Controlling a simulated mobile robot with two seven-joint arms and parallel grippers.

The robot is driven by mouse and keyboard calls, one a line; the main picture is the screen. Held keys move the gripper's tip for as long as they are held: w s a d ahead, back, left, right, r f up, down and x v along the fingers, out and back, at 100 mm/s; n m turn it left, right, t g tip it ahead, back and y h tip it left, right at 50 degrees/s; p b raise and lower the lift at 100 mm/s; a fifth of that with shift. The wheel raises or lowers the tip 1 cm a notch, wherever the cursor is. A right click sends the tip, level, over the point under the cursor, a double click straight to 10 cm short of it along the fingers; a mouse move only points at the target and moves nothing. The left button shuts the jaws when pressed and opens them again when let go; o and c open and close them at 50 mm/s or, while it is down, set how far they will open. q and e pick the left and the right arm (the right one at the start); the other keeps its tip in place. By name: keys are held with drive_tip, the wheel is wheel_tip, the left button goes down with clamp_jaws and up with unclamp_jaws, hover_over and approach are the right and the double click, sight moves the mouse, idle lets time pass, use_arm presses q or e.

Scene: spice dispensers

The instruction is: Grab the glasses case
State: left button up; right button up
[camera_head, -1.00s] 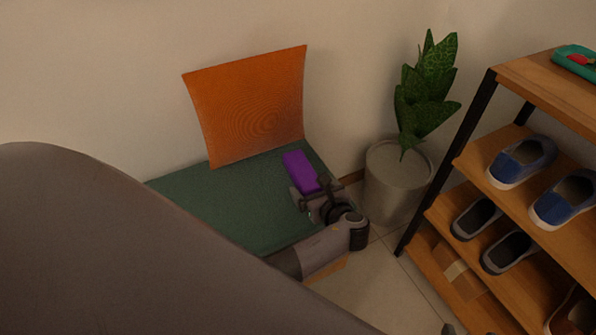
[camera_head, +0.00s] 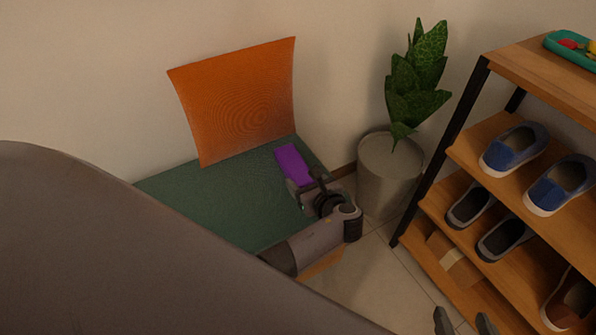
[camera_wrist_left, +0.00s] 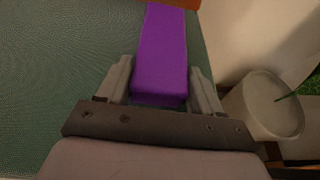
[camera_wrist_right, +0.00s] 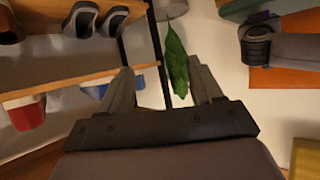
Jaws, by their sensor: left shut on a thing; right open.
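The glasses case is a purple box (camera_head: 292,164) at the right end of the green bench seat. My left gripper (camera_head: 303,186) is shut on its near end. In the left wrist view the purple case (camera_wrist_left: 160,60) lies between the two fingers (camera_wrist_left: 160,85) and points away from the wrist. I cannot tell whether its underside touches the seat. My right gripper (camera_head: 465,321) shows only its fingertips at the bottom edge of the head view. In the right wrist view its fingers (camera_wrist_right: 160,75) are apart, with nothing held.
An orange cushion (camera_head: 235,100) leans on the wall behind the bench (camera_head: 210,210). A potted plant (camera_head: 388,175) stands right of the bench. A wooden shoe rack (camera_head: 500,225) with several shoes fills the right side. Open floor lies between bench and rack.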

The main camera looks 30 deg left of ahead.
use_arm(q)
drive_tip(key=shift+r+p, duration=0.35)
drive_tip(key=shift+r, duration=0.2)
wheel_tip(320, 180, up, 4)
drive_tip(key=shift+p, duration=1.2)
wheel_tip(320, 180, up, 2)
drive_tip(key=shift+p, duration=0.55)
wheel_tip(320, 180, up, 21)
drive_tip(key=p, duration=0.8)
use_arm(e)
drive_tip(key=s+d+r+m+g+h, duration=0.1)
drive_tip(key=s+d+r, duration=0.1)
drive_tip(key=d+r, duration=0.1)
drive_tip(key=shift+s+d+h, duration=0.25)
drive_tip(key=shift+d+h, duration=0.05)
drive_tip(key=shift+d, duration=0.6)
